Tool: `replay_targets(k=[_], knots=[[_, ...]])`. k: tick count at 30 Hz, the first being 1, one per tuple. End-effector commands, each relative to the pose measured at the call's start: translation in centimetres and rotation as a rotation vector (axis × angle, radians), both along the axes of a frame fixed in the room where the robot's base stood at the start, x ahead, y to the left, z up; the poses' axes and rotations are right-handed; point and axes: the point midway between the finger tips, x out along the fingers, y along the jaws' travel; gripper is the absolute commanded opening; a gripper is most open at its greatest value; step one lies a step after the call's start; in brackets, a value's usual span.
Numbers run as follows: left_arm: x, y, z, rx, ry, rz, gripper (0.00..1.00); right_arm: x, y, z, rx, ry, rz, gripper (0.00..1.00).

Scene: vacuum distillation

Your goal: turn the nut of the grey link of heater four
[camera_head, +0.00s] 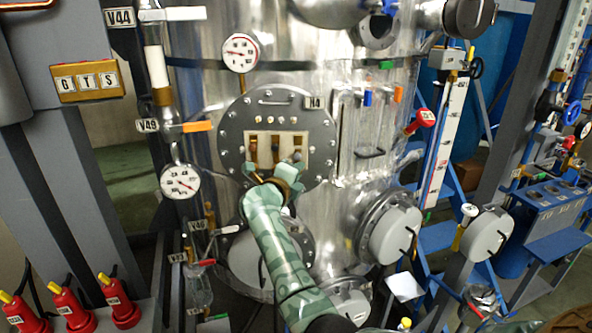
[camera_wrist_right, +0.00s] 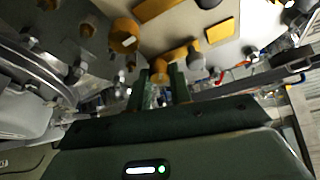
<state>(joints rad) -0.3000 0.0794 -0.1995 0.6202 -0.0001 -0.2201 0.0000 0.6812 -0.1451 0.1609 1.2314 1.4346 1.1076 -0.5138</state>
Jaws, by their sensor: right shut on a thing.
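Heater four is the round bolted flange (camera_head: 232,128) marked H4 on the steel vessel, with a pale terminal panel (camera_head: 262,141). Several upright links and nuts show on the panel; my gripper covers its lower part. My right gripper (camera_head: 283,177) is at the panel's lower edge. In the right wrist view its two dark fingers (camera_wrist_right: 160,84) are shut on a brass-coloured nut (camera_wrist_right: 160,72) at the end of a short link. A greyish nut or post (camera_wrist_right: 196,60) stands just right of it. I cannot tell for sure which link is the grey one. My left gripper is out of view.
A dial gauge (camera_head: 240,52) sits above the flange and another (camera_head: 180,181) to its left. A glass window with a dark handle (camera_head: 369,153) is on the right. Round grey covers (camera_head: 396,235) project below right. Red extinguisher-like bottles (camera_head: 72,309) stand bottom left.

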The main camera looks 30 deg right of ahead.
Motion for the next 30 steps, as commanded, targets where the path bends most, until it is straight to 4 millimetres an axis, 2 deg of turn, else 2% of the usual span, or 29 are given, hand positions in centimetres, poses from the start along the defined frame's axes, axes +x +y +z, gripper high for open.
replay_targets(k=[15,30], knots=[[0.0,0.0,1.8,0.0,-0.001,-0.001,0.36,-0.1,0.0,-0.2,0.413,-0.263,-0.003,0.0],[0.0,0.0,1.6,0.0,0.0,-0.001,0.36,-0.2,-0.1,-0.3,0.709,-0.458,-0.004,0.0]])
